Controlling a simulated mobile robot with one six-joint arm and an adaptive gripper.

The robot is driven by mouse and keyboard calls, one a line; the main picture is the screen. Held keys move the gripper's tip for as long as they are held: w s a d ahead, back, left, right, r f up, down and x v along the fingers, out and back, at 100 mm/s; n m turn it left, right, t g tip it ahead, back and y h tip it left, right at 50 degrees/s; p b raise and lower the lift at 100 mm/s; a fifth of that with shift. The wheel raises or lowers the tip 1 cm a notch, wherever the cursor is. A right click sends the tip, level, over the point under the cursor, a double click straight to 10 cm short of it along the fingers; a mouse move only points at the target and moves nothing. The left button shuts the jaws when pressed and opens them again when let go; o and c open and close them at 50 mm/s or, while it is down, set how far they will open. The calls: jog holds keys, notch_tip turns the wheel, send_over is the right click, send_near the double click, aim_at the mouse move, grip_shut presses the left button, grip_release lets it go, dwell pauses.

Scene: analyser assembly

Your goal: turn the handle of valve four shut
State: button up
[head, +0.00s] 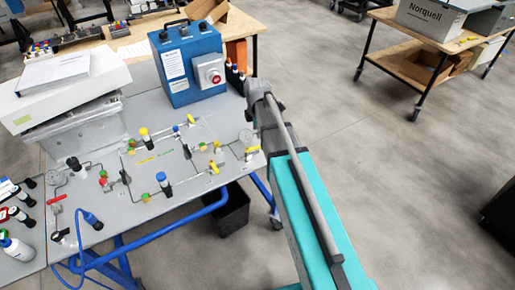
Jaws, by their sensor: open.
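Several small valves sit in the thin metal piping on the grey bench panel (205,187). Yellow handles show at the right edge, one upper handle (252,150) and one lower handle (213,167). Another yellow handle (191,119) is higher up, and a red handle (56,199) is at the far left. The valve numbers are too small to read, so I cannot tell which one is valve four. My teal and grey arm reaches up from the bottom to the bench's right edge. I cannot make out my gripper.
A blue box with a red button (188,65) stands at the back of the panel. A white case (70,82) is at the back left. Bottles (15,246) stand at the front left. A dark bin (232,212) is under the bench. The floor to the right is clear up to a wheeled table (400,70).

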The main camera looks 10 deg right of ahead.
aim_at(254, 148)
jog(key=shift+f+b, duration=3.65)
jog(key=shift+f, duration=0.35)
jog(key=shift+d, duration=0.1)
grip_shut()
